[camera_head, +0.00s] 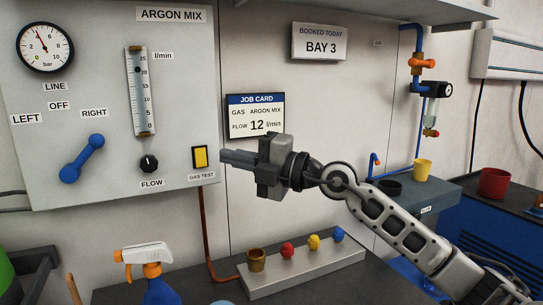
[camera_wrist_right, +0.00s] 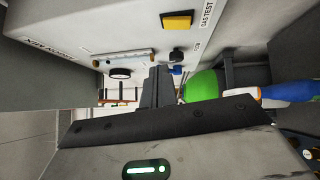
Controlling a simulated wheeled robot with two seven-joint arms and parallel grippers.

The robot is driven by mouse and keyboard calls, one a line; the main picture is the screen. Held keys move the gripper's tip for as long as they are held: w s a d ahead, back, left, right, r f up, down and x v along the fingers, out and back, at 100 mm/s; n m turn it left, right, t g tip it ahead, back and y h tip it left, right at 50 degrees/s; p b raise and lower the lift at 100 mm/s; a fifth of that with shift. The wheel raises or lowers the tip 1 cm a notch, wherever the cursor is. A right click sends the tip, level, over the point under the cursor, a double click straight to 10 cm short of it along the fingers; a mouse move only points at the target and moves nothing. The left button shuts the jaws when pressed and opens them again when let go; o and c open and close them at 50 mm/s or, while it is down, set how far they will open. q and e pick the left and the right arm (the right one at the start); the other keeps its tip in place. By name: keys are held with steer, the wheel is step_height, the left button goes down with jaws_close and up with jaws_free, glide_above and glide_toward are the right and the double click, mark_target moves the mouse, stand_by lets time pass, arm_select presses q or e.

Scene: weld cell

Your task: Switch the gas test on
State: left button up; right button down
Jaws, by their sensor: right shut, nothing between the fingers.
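The gas test switch (camera_head: 200,157) is a yellow rocker in a black frame at the lower right of the grey panel. It also shows in the right wrist view (camera_wrist_right: 177,20), near the top. Its label reads GAS TEST. I cannot tell which way the rocker is pressed. My right gripper (camera_head: 222,157) is shut and empty. Its fingertips point left, just right of the switch in the head view. In the right wrist view the fingers (camera_wrist_right: 157,78) appear apart from the switch. My left gripper is not in view.
The panel (camera_head: 110,190) also carries a pressure gauge (camera_head: 45,47), a flow tube (camera_head: 140,92), a black flow knob (camera_head: 149,163) and a blue lever (camera_head: 82,158). Below are a spray bottle (camera_head: 155,280) and a block with coloured knobs (camera_head: 300,270). A job card (camera_head: 255,115) hangs behind my gripper.

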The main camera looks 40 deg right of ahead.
steer(key=b+v, duration=0.2)
steer(key=v, duration=0.4)
steer(key=shift+r, duration=0.35)
steer(key=shift+d, duration=0.1)
